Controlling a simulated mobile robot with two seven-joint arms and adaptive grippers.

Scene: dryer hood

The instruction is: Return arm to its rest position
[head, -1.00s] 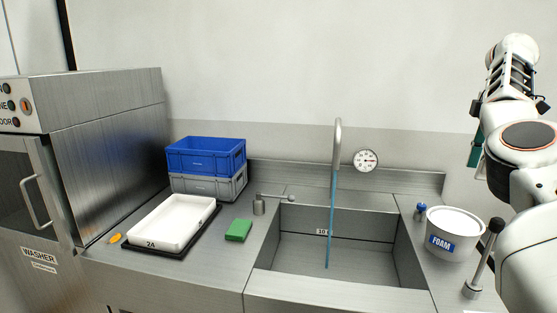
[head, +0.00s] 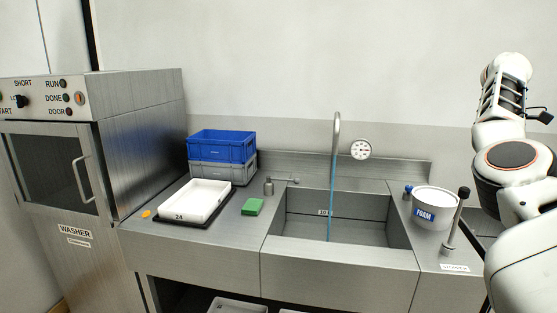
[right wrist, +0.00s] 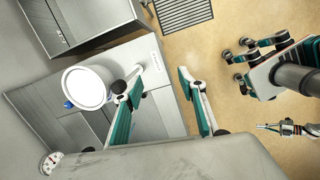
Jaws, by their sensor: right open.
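My right arm (head: 510,155) stands raised at the right edge of the head view, beside the foam bucket and the lever. Its fingertips cannot be made out there. In the right wrist view my right gripper (right wrist: 160,76) has its two teal-padded fingers spread wide with nothing held between them. The counter and floor lie well below it. A slim gripper-like part of mine (right wrist: 284,128) shows at the right of that view, near my wheeled base; its jaws are too small to read. The left arm is not in the head view.
The white foam bucket (head: 435,207) and a black-knobbed lever (head: 456,222) stand right of the sink (head: 328,251). A tall tap (head: 333,165) rises over the sink. A white tray (head: 187,212), green sponge (head: 252,207) and blue crate (head: 222,146) sit left. The washer (head: 60,185) is shut.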

